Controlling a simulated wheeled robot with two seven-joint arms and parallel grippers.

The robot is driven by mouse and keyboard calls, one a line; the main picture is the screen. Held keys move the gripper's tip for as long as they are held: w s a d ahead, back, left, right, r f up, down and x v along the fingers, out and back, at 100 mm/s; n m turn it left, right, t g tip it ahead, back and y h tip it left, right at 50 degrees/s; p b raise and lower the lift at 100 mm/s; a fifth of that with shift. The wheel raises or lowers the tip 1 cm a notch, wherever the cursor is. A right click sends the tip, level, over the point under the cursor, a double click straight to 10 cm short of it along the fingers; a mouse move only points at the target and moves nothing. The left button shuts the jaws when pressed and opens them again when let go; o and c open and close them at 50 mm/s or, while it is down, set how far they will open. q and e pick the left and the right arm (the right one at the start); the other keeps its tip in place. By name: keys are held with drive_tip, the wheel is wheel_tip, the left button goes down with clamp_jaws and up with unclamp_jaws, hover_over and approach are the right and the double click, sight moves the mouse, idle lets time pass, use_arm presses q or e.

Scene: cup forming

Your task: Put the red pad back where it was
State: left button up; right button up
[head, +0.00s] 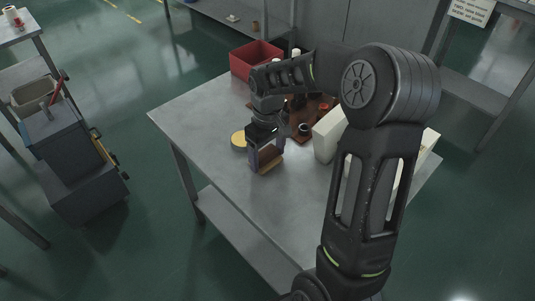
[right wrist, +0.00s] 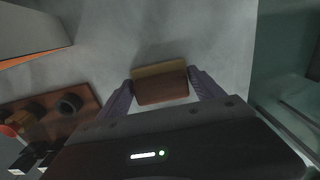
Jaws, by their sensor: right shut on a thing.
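My right gripper (head: 264,160) is shut on a brown block with a lighter tan strip along one edge (head: 268,159). In the right wrist view the block (right wrist: 160,84) sits between the two finger tips (right wrist: 162,88), over bare grey tabletop. I cannot tell whether it touches the table. I cannot surely pick out a red pad. A small red thing (right wrist: 8,130) shows at the left edge of the right wrist view, only partly in frame. My left gripper is not in view.
The table's left and front areas are clear.

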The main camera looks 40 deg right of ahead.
sight(267, 154)
drive_tip(key=o, duration=1.2)
drive_tip(key=shift+r, duration=0.1)
wheel_tip(267, 154, up, 12)
drive_tip(key=p, duration=0.1)
